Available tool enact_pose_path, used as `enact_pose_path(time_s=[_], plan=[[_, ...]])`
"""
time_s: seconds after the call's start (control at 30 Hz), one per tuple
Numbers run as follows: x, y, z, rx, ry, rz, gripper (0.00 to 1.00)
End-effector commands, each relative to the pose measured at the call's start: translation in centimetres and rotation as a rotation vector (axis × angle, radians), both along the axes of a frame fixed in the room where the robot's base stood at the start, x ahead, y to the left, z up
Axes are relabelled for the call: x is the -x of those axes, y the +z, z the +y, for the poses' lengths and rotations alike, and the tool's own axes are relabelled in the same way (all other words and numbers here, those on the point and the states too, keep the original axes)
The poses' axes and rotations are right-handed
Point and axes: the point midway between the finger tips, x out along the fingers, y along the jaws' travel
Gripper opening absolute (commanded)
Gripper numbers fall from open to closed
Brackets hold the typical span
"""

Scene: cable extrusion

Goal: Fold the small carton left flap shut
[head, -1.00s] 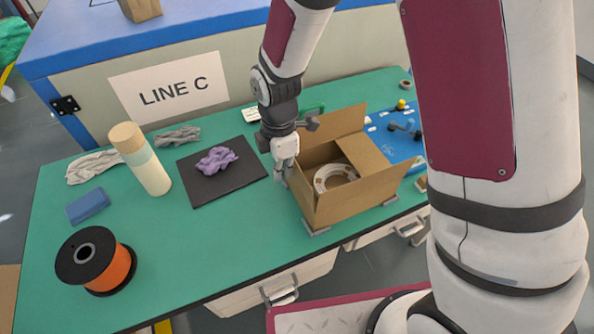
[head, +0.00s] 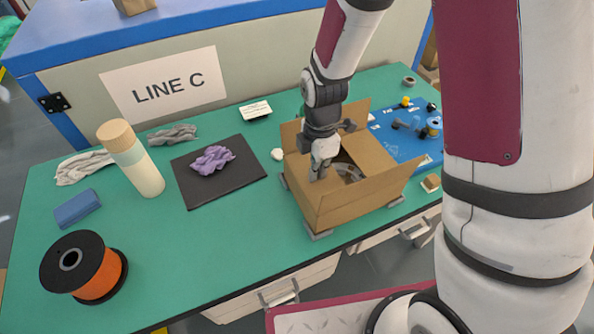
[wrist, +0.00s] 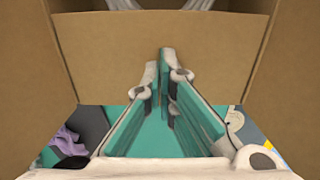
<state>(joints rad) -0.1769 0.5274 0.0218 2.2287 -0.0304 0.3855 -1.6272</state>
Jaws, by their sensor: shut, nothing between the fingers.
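The small open-topped brown carton (head: 345,205) stands on the green table. Its back flap stands up, and its right flap (head: 372,158) slants up. In the wrist view the fingers (wrist: 165,85) are shut and empty, in front of a cardboard panel (wrist: 110,60) that looks like the left flap leaning inward. Whether the fingertips touch it cannot be told. My gripper partly hides this flap in the head view.
A black mat (head: 195,195) with a purple glove (head: 212,159) lies left of the carton. A bottle (head: 140,170), blue block (head: 77,208) and orange cable spool (head: 85,266) stand further left. A blue board (head: 410,125) is behind right. The table front left of the carton is clear.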

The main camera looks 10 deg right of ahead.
Motion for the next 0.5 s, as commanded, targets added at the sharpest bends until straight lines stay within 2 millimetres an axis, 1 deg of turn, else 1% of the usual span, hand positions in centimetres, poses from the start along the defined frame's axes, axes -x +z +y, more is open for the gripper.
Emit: enact_pose_path(time_s=[0.03,0.2,0.5], plan=[[-0.01,-0.65,0.03,-0.001,0.001,0.001,0.0],[0.11,-1.37,0.07,0.0,0.001,0.003,0.0],[0.21,-1.58,0.09,-0.001,0.001,0.004,0.0]])
